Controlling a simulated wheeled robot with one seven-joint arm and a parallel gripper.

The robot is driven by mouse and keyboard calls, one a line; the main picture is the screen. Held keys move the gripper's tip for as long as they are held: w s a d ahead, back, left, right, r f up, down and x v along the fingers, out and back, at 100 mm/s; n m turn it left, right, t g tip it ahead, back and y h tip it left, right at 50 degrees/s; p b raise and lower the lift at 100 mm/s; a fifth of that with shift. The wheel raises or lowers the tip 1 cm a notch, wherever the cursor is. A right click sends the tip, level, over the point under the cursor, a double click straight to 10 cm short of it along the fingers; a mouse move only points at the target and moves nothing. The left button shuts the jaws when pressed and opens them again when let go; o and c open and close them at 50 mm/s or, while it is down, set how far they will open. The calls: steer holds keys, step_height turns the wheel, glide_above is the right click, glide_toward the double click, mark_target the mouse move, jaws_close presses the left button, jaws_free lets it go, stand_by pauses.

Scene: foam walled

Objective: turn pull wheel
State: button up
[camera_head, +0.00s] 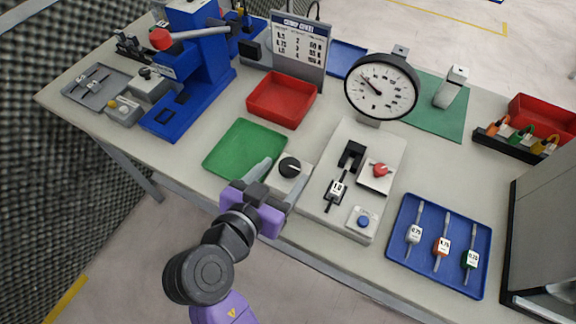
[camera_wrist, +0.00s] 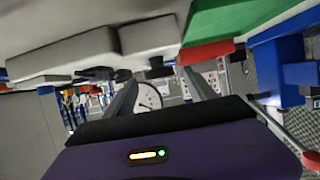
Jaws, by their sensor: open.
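A round black knob (camera_head: 289,167) with a white pointer line, which looks like the wheel, sits on a small pale box at the front left of the pull tester's light base (camera_head: 335,217). My gripper (camera_head: 284,168) is open, its two fingers apart on either side of the knob in the picture. I cannot tell whether either finger touches it. The tester's round dial gauge (camera_head: 381,87) stands behind. A terminal marked 1.0 (camera_head: 337,190) lies by the black clamp (camera_head: 350,155). In the wrist view the open fingers (camera_wrist: 160,92) frame the gauge (camera_wrist: 149,96), seen upside down.
A red lever knob (camera_head: 379,170) and a blue button (camera_head: 363,221) are on the base. A blue tray (camera_head: 405,268) with tagged terminals is right. A blue press (camera_head: 190,80) stands far left.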

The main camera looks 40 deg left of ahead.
steer(key=shift+v, duration=1.95)
steer(key=s+a+r+n+y, duration=0.1)
steer(key=a+r+n+y, duration=0.2)
steer(key=a+n+y, duration=0.15)
steer(key=s+d+f+m+t, duration=0.1)
steer(key=d, duration=1.3)
steer(key=s+d+f+m+t, duration=0.1)
steer(key=s+d+t, duration=0.1)
steer(key=d, duration=1.1)
steer(key=s+d+f+m+h, duration=0.1)
steer(key=s+d+h, duration=0.3)
steer(key=d, duration=0.5)
steer(key=s+d+f+m+g+h, duration=0.1)
steer(key=s+d+m+h, duration=0.2)
steer(key=s+d, duration=0.4)
steer(key=d+m, duration=0.1)
steer(key=d, duration=0.1)
steer(key=shift+s+d+h, duration=0.15)
steer(key=shift+d+h, duration=0.15)
steer(key=shift+h, duration=0.05)
